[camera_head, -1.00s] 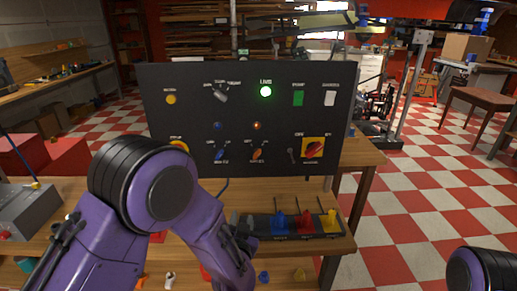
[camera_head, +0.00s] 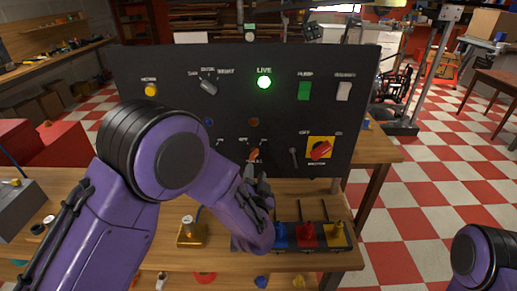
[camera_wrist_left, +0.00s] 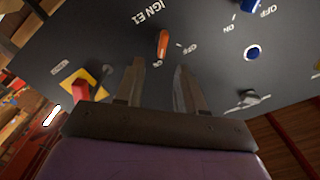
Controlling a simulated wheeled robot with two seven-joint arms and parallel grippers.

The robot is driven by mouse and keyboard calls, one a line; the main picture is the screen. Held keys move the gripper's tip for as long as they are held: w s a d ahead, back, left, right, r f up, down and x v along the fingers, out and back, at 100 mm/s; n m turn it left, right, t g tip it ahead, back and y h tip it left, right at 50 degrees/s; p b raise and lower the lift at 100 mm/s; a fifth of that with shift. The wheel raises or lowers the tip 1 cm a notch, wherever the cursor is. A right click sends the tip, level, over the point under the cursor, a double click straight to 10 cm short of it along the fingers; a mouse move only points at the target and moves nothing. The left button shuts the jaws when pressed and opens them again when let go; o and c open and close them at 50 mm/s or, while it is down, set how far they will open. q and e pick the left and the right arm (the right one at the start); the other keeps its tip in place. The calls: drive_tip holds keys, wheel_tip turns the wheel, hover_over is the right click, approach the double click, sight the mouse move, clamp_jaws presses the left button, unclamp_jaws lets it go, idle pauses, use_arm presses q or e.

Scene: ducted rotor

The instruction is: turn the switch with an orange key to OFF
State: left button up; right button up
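The switch with the orange key (camera_head: 254,154) is in the lower middle of the dark upright panel (camera_head: 180,128). In the left wrist view the orange key (camera_wrist_left: 162,44) shows upside down, beside the lettering "IGN E1". An OFF mark (camera_wrist_left: 190,48) shows beside it. My left gripper (camera_head: 257,172) is just below and in front of the key in the head view. In the left wrist view its two fingers (camera_wrist_left: 157,78) are apart with nothing between them, and the key appears beyond their tips. The blue-handled switch is mostly hidden by my left arm in the head view. My right gripper is out of view.
A yellow plate with a red knob (camera_head: 320,150) sits right of the orange key. A green LIVE lamp (camera_head: 264,82) glows above. A tray with blue, red and yellow pieces (camera_head: 307,240) lies below. A brass block (camera_head: 191,236) stands on the bench.

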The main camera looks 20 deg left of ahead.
sight(255, 156)
use_arm(q)
drive_tip(key=p+x, duration=0.1)
drive_tip(key=x, duration=0.1)
drive_tip(key=r+p+x, duration=0.1)
drive_tip(key=x, duration=0.1)
drive_tip(key=shift+w+a, duration=0.2)
drive_tip(key=x, duration=0.3)
drive_tip(key=f+p+x, duration=0.1)
drive_tip(key=x, duration=0.1)
drive_tip(key=shift+d, duration=0.1)
drive_tip(key=shift+s+r, duration=0.1)
drive_tip(key=shift+r, duration=0.05)
drive_tip(key=shift+c, duration=0.3)
clamp_jaws()
